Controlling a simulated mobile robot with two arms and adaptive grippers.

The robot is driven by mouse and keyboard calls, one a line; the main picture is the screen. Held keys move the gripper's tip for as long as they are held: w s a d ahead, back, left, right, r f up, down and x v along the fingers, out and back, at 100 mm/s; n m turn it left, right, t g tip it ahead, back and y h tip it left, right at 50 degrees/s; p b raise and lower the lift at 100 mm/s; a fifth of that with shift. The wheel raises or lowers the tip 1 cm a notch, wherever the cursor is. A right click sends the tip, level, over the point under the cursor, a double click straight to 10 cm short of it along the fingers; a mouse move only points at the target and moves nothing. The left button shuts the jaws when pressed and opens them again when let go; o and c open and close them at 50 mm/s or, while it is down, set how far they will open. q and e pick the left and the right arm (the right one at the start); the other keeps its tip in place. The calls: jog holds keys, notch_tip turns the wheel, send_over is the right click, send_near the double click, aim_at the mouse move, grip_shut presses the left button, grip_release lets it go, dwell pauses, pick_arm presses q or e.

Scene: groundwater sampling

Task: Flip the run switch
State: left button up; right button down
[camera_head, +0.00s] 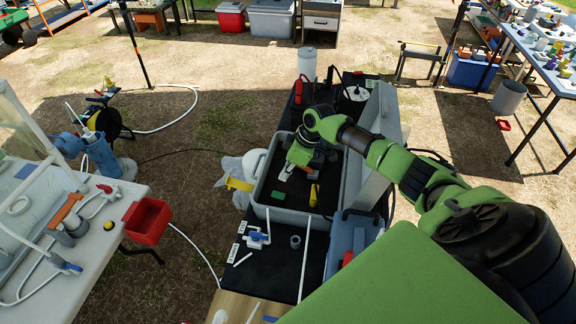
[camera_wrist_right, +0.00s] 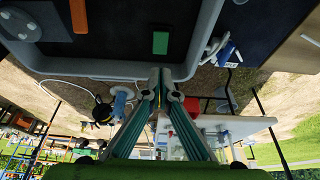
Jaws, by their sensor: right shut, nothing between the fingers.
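I cannot make out a run switch for certain in either view. My right gripper (camera_head: 287,172) reaches over the grey tray (camera_head: 299,219) on the dark bench, pointing down and left. In the right wrist view its two fingers (camera_wrist_right: 160,74) meet at the tips, with nothing between them. The tips appear close to the tray's rim (camera_wrist_right: 100,68) in that view, but I cannot tell whether they touch it. A green block (camera_head: 271,205) lies in the tray, left of the gripper; it also shows in the wrist view (camera_wrist_right: 160,42). My left gripper is not in view.
A yellow item (camera_head: 314,195) is in the tray too. A white valve with a blue handle (camera_head: 257,238) lies on the black surface in front. A blue box (camera_head: 347,245) stands to the right. A red bin (camera_head: 147,220) hangs at the left table, with bare ground between.

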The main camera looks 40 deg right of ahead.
aim_at(275, 194)
jog(key=b+x, duration=0.8)
jog(key=x, duration=0.1)
jog(key=shift+s+d+f, duration=0.15)
jog(key=shift+s, duration=0.1)
